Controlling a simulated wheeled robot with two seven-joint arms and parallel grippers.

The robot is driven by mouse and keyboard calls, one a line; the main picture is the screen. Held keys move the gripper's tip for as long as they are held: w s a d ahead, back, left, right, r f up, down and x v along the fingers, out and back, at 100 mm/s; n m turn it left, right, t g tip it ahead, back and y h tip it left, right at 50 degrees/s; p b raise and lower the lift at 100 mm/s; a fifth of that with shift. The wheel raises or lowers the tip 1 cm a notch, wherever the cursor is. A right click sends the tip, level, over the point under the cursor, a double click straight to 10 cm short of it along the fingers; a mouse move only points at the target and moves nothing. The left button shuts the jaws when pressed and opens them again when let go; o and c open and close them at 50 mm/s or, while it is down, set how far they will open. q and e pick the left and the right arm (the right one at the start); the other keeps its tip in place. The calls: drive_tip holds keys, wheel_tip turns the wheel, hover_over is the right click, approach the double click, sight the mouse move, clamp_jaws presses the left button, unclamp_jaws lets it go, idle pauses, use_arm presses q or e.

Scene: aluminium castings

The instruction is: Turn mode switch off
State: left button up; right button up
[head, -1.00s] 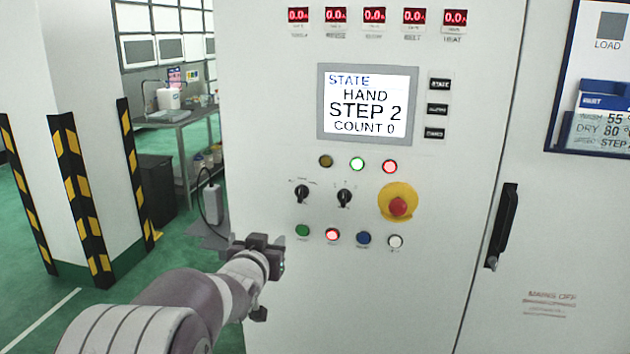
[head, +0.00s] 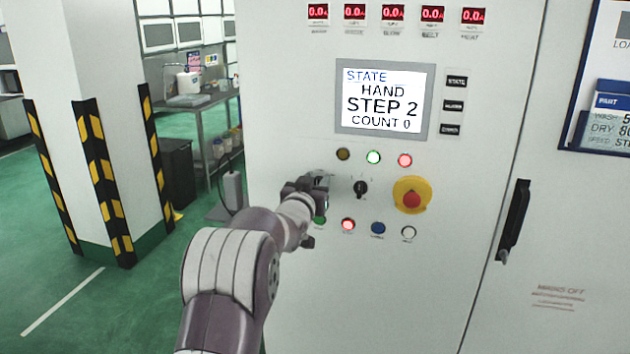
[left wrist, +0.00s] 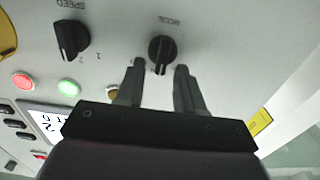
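The mode switch (left wrist: 161,50) is a black rotary knob, labelled MODE upside down in the left wrist view. Its pointer stands roughly along the picture's vertical. My left gripper (left wrist: 159,66) is open, with one finger on each side of the knob's near end. The fingers look apart from the knob; their exact depth is unclear. In the head view my left gripper (head: 318,190) is at the panel and hides the mode switch. My right gripper is in neither view.
The speed knob (head: 360,188) and red emergency stop (head: 411,200) lie right of the gripper. Lamps (head: 373,157) sit above and buttons (head: 348,225) below. The display (head: 385,98) reads HAND, STEP 2, COUNT 0. A black door handle (head: 515,220) sticks out farther right.

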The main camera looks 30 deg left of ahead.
use_arm(q)
drive_tip(key=shift+w, duration=0.1)
clamp_jaws()
drive_tip(key=n, duration=0.4)
drive_tip(key=shift+a+p, duration=0.3)
drive_tip(key=shift+p, duration=0.1)
drive_tip(key=shift+s+a+f+n+p, duration=0.15)
drive_tip(key=shift+n+p, duration=0.1)
drive_tip(key=shift+n, duration=0.95)
drive_tip(key=shift+s+a+f+n+p, duration=0.1)
drive_tip(key=shift+a+n+p, duration=0.1)
drive_tip(key=shift+n, duration=1)
unclamp_jaws()
